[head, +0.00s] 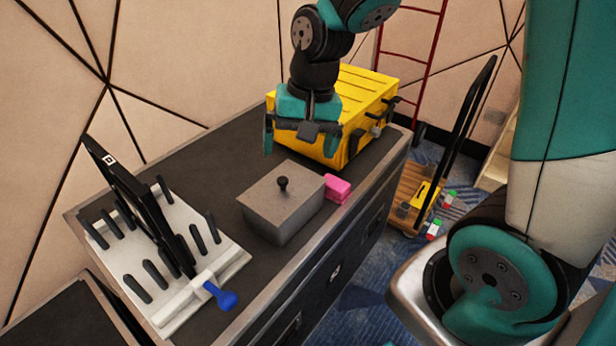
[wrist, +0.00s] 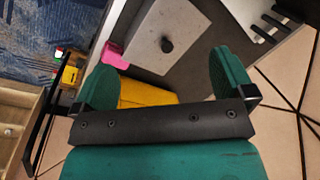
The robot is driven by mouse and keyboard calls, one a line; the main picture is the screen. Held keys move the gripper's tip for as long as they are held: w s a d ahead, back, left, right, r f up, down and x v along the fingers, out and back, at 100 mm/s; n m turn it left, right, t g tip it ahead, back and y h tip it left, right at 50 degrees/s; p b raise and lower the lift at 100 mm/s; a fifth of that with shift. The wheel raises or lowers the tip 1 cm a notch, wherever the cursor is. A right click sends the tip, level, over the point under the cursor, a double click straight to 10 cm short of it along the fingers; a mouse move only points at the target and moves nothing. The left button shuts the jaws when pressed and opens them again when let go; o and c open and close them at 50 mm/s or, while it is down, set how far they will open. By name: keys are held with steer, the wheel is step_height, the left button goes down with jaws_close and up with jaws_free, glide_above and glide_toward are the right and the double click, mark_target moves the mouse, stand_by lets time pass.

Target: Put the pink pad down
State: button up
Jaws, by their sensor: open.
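The pink pad (head: 338,188) lies on the dark cabinet top, right beside the grey lidded box (head: 281,203). It looks like a small stack or folded block, and the box hides part of its left side. In the wrist view the pink pad (wrist: 115,55) shows at the box's edge, beyond the left finger. My gripper (head: 302,146) is open and empty, above the cabinet top behind the box and in front of the yellow case. Its two green fingers (wrist: 166,82) stand wide apart in the wrist view, with nothing between them.
The yellow case (head: 365,92) stands close behind my gripper. A white rack (head: 165,270) with black pegs, a black upright panel and a blue-handled tool (head: 222,296) sits at the left. The box has a black knob (head: 283,183). A trolley (head: 410,208) stands right of the cabinet.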

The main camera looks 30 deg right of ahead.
steer(key=s+a+r+n+y+p, duration=0.1)
steer(key=s+a+r+n+p, duration=0.1)
steer(key=s+a+r+n, duration=0.2)
steer(key=s+a+r+n+y+p, duration=0.1)
steer(key=s+a+r+n+p, duration=0.1)
steer(key=s+a+r+n, duration=0.2)
steer(key=shift+s+a+r+n+g, duration=0.3)
steer(key=shift+s+r+n, duration=1.45)
steer(key=shift+s, duration=1.85)
steer(key=shift+f, duration=0.1)
